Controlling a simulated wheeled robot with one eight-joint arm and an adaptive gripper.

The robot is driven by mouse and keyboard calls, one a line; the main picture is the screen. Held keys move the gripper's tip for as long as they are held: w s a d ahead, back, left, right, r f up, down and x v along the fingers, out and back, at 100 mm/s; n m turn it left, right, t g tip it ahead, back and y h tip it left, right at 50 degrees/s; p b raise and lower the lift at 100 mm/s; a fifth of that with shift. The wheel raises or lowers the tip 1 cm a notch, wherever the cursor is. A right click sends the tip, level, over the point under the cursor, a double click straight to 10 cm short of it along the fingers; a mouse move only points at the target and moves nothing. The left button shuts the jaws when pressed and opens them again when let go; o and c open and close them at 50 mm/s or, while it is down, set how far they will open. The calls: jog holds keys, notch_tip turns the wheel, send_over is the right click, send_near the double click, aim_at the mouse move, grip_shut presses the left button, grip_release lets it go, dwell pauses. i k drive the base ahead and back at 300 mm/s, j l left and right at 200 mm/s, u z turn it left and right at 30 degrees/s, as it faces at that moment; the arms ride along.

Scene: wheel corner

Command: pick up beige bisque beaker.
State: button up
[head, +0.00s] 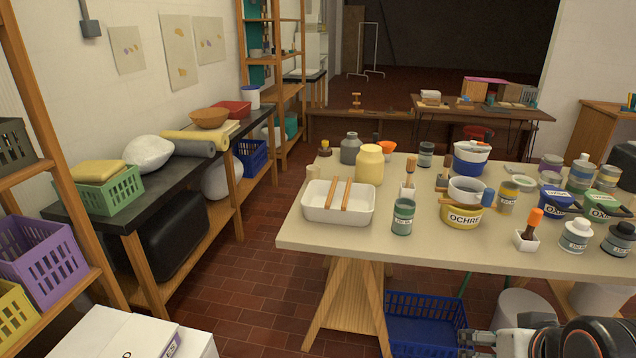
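A small, plain beige beaker (313,173) stands upright on the table (300,238), near its left edge. It is just behind the left end of a white tray (335,211), and the tray hides its foot. My gripper (470,343) is low at the bottom edge of the head view, in front of the table and below its top. It is far from the beaker, to its right and nearer to me. Its fingers are small and partly cut off, so I cannot tell whether they are open or shut.
Two wooden-handled tools lie across the tray. A pale yellow jar (369,166) and a grey bottle (350,148) stand right of the beaker. Green (403,217) and ochre (461,215) containers stand along the front. A blue crate (425,340) sits below. Floor left of the table is clear.

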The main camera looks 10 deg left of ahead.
aim_at(312, 171)
jog(key=i+j+u, duration=0.4)
jog(key=i, duration=0.25)
jog(key=i+u, duration=0.35)
jog(key=i, duration=0.3)
jog(key=i+l+u, duration=0.1)
jog(key=i+u, duration=0.3)
jog(key=i, duration=0.25)
